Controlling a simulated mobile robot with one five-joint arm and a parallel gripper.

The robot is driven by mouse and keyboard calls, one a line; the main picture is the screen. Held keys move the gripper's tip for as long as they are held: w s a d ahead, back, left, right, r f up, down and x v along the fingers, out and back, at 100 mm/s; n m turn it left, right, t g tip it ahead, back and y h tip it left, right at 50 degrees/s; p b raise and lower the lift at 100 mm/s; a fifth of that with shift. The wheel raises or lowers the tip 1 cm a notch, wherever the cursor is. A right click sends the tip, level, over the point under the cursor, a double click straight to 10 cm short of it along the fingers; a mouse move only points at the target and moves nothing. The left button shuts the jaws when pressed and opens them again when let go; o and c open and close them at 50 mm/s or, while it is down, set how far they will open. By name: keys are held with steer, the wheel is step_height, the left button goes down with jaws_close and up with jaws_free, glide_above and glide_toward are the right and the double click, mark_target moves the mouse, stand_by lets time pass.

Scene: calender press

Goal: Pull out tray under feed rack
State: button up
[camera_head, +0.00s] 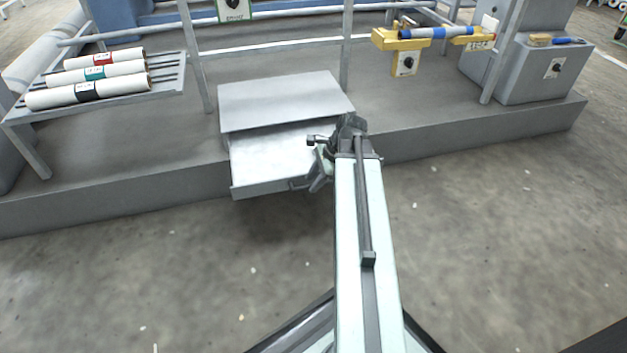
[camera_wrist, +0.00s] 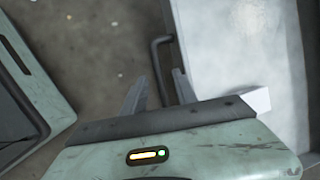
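In the head view my gripper (camera_head: 314,178) is partly hidden by my own arm.
A rack (camera_head: 165,85) with three white rolls stands at the left. Yellow brackets (camera_head: 400,42) hold a blue-and-grey roller at the upper right. A grey block (camera_head: 545,70) bears a brush. The concrete floor (camera_head: 180,270) before the tray is clear.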

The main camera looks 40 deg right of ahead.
steer(key=p+v, duration=0.5)
steer(key=v, duration=0.2)
steer(key=shift+p, duration=0.4)
